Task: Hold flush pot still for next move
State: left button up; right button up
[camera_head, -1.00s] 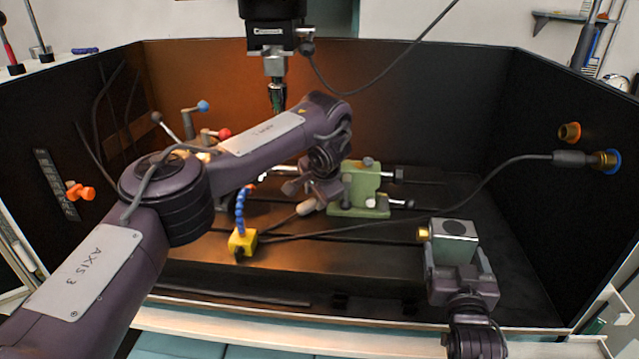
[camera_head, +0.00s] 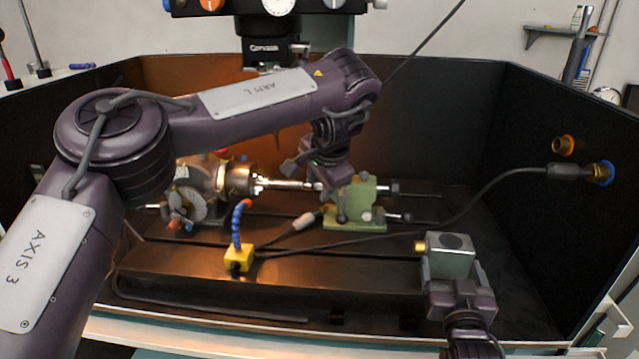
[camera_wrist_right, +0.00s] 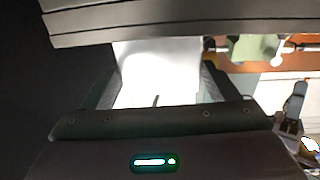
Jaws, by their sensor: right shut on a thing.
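The flush pot (camera_head: 450,263) is a small grey-green metal block with a round dark spot on top and a brass fitting on its left side. My right gripper (camera_head: 458,285) is shut on it and holds it upright at the front right, in front of the table. In the right wrist view the pot (camera_wrist_right: 158,72) is a bright pale block between the two fingers. My left gripper (camera_head: 318,178) hangs down just above and left of the green tailstock (camera_head: 356,203). Its fingertips are small and dark, so its opening is unclear.
The indexing chuck (camera_head: 238,180) stands left of the tailstock, with a bright rod between them. A yellow block (camera_head: 238,258) with a blue hose sits at the table front. A black cable crosses to the right wall's blue fitting (camera_head: 602,172). The machine head (camera_head: 275,52) hangs above.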

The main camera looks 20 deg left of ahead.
jog(key=shift+f, duration=0.4)
jog(key=o, duration=1)
jog(key=shift+w+r, duration=0.1)
jog(key=s, duration=0.4)
jog(key=s+d, duration=0.1)
jog(key=s, duration=0.7)
jog(key=shift+d, duration=0.15)
